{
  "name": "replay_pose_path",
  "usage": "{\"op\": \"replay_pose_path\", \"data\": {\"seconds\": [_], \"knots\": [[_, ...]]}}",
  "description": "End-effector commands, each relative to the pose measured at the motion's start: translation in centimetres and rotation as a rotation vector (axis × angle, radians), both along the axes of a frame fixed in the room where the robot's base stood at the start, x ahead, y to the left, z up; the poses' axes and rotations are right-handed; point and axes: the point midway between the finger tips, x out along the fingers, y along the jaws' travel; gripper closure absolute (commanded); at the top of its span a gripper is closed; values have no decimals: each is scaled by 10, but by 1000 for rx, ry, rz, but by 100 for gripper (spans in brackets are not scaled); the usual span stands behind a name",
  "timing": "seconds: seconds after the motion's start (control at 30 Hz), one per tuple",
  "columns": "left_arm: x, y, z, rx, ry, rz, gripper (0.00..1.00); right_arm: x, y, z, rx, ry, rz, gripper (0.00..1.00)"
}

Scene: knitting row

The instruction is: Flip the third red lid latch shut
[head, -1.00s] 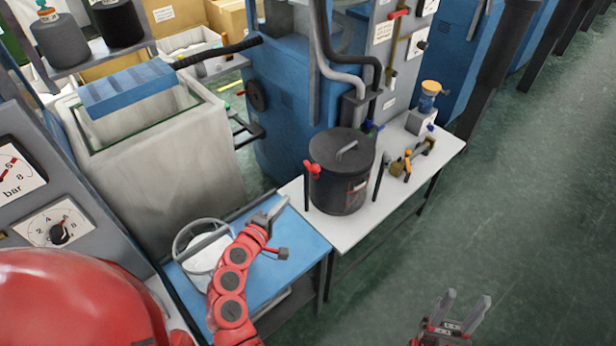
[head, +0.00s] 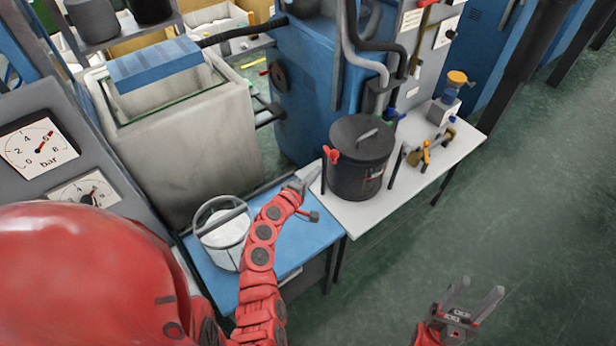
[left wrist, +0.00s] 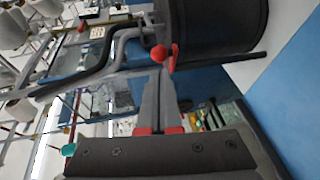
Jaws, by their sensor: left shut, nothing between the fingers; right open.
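A dark lidded pot (head: 360,160) stands on a white table. One red latch (head: 331,154) shows at its left rim, sticking up and outward; other latches cannot be made out. In the left wrist view the red latch (left wrist: 170,58), with a round knob, is just beyond my fingertips. My left gripper (head: 312,176) is shut and empty, pointing at the latch from the lower left. Whether it touches the latch cannot be told. The closed fingers also show in the left wrist view (left wrist: 161,80). My right gripper (head: 481,288) is open and empty over the floor, away from the table.
A dark post stands on each side of the pot.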

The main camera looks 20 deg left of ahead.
Motion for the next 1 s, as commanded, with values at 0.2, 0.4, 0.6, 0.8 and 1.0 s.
{"op": "replay_pose_path", "data": {"seconds": [0.2,0.4,0.6,0.8,1.0], "knots": [[34,-6,-4,-1,0,-3,100,0,0,10,0,0,0,52],[55,-10,-10,-1,-1,-2,100,0,0,13,0,0,0,52],[64,-12,-13,0,1,-2,100,0,0,13,0,0,0,52],[66,-12,-13,1,0,-1,100,0,0,13,0,0,0,52],[66,-12,-13,1,0,0,100,0,0,13,0,0,0,52]]}}
